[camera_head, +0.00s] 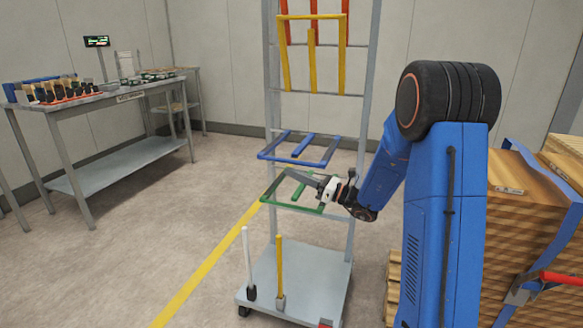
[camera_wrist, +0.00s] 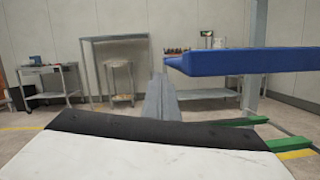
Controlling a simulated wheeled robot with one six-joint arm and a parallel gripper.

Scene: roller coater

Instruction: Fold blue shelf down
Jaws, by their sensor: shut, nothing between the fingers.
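The blue shelf (camera_head: 318,163) is an open frame on the grey rack, standing out roughly level from the uprights. In the wrist view the blue shelf (camera_wrist: 235,64) shows as a thick bar at upper right, seen near edge-on. My gripper (camera_head: 292,173) is shut and empty, reaching left just below the blue shelf and above the green shelf (camera_head: 290,208). In the wrist view my gripper's grey fingers (camera_wrist: 160,85) point forward, left of the blue bar. I cannot tell whether they touch it.
A yellow shelf (camera_head: 343,60) and red bars (camera_head: 346,8) hang upright higher on the rack. White (camera_head: 248,260) and yellow (camera_head: 280,265) posts stand on the rack's base. A workbench (camera_head: 60,108) is at left; stacked wood (camera_head: 535,215) is at right. The left floor is clear.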

